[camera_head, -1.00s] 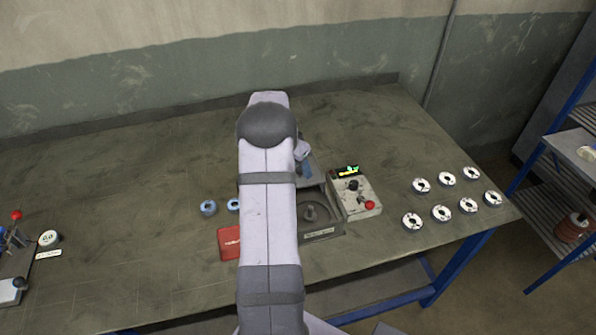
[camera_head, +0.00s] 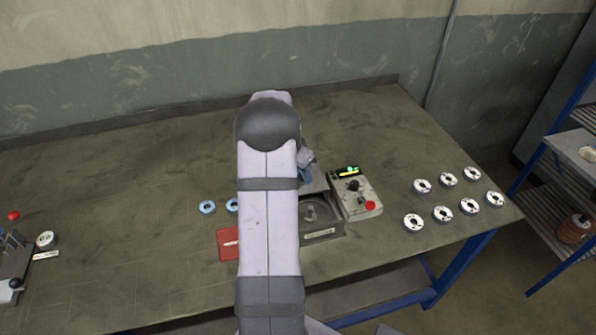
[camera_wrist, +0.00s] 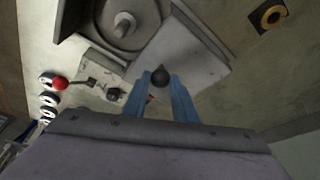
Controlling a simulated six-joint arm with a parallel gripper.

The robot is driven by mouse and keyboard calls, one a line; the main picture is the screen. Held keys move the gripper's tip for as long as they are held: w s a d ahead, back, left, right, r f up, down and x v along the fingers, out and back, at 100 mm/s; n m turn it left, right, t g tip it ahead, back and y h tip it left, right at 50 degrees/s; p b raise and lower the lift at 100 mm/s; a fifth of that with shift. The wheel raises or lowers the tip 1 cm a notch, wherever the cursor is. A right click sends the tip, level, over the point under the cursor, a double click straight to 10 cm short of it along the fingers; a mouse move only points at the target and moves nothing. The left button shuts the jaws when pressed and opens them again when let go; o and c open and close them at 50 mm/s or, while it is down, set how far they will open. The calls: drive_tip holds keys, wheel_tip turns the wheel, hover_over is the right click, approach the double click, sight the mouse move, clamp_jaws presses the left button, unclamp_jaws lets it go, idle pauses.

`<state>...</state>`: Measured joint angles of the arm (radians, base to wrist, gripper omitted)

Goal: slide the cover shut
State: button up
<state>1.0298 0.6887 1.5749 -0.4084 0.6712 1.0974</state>
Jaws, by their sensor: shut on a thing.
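The cover (camera_wrist: 185,45) is a flat grey plate with a round black knob (camera_wrist: 160,77). My gripper (camera_wrist: 161,80) has its two blue fingers shut on the knob, one on each side. In the head view my gripper (camera_head: 306,168) is partly hidden behind my arm, above the cover (camera_head: 317,184). The grey machine housing (camera_head: 323,233) lies in front of the cover. Its well is open at the front, and a round plate with a central spindle (camera_head: 311,211) shows inside. It also shows in the wrist view (camera_wrist: 123,25). My arm hides the left side of the housing.
A control box (camera_head: 356,195) with a red button stands right of the housing. Several white-and-black discs (camera_head: 442,213) lie further right. Blue rings (camera_head: 207,207) and a red box (camera_head: 228,243) are on the left.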

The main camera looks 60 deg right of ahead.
drive_tip(key=s+a+b, duration=0.4)
drive_tip(key=s+a, duration=0.3)
drive_tip(key=shift+s+a, duration=0.4)
drive_tip(key=o, duration=0.8)
drive_tip(key=shift+s+a, duration=0.1)
drive_tip(key=shift+r, duration=0.15)
wheel_tip(320, 180, up, 8)
drive_tip(key=p, duration=0.6)
idle(0.7)
